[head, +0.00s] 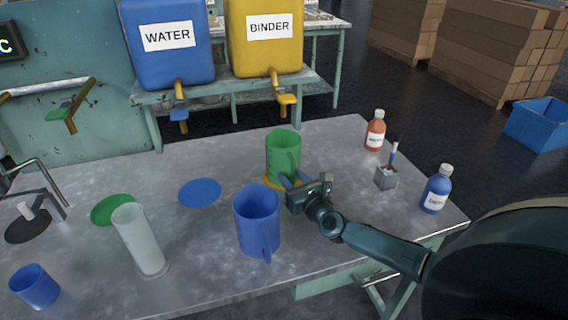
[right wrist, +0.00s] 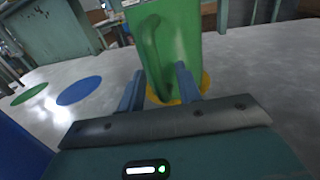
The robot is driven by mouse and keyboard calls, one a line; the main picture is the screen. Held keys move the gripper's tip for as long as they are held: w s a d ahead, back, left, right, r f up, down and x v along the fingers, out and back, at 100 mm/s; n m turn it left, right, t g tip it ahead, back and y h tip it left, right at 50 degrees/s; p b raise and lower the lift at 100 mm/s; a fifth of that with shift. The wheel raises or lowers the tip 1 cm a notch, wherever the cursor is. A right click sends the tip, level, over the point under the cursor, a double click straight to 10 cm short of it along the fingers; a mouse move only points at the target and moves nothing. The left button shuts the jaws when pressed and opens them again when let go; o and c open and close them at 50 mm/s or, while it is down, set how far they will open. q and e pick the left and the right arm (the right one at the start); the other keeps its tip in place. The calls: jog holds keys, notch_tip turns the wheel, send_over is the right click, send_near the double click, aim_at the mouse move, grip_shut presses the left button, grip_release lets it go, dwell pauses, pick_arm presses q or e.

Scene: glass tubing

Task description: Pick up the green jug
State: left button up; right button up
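The green jug (head: 281,152) stands upright on a yellow disc (head: 272,182) on the metal table, with its handle towards my right gripper. My right gripper (head: 292,181) is low, at the near side of the jug. In the right wrist view the green jug (right wrist: 168,45) fills the upper middle, and the two blue fingers of my right gripper (right wrist: 160,85) stand apart in front of it. The lower part of the handle shows between the fingers, with visible room around it. My left gripper is not in view.
A blue jug (head: 257,222) stands close left of my right gripper. A frosted cylinder (head: 138,240) and a blue cup (head: 35,286) are further left. A blue bottle (head: 436,190), an orange bottle (head: 375,131) and a small grey holder (head: 386,178) stand at the right.

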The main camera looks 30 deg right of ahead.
jog(key=shift+c, duration=0.4)
grip_shut()
jog(key=shift+r, duration=0.1)
